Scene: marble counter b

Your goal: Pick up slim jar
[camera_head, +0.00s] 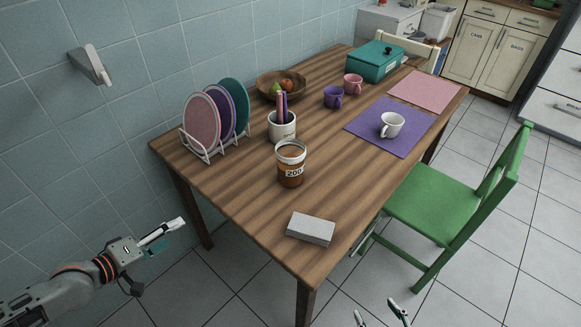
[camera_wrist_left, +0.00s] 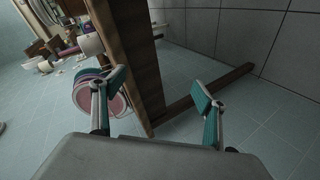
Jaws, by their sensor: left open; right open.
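The slim jar seems to be the brown, see-through jar (camera_head: 291,168) with a white "200" label and a pale rim. It stands upright on the wooden table, near the middle of its width. My left gripper (camera_head: 168,234) is open and empty, off the table's left side, low and well apart from the jar. Its two spread fingers also show in the left wrist view (camera_wrist_left: 157,84), with nothing between them. My right gripper (camera_head: 381,316) is open at the bottom edge, in front of the table; only its fingertips show. I cannot make out the jar surely in the left wrist view.
On the wooden table (camera_head: 239,198), a white pen crock (camera_head: 283,132) stands just behind the jar. A plate rack (camera_head: 206,154) is left, a grey box (camera_head: 311,229) in front. A white cup (camera_head: 391,124) sits right, on a purple mat. A green chair (camera_head: 432,203) blocks the right side.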

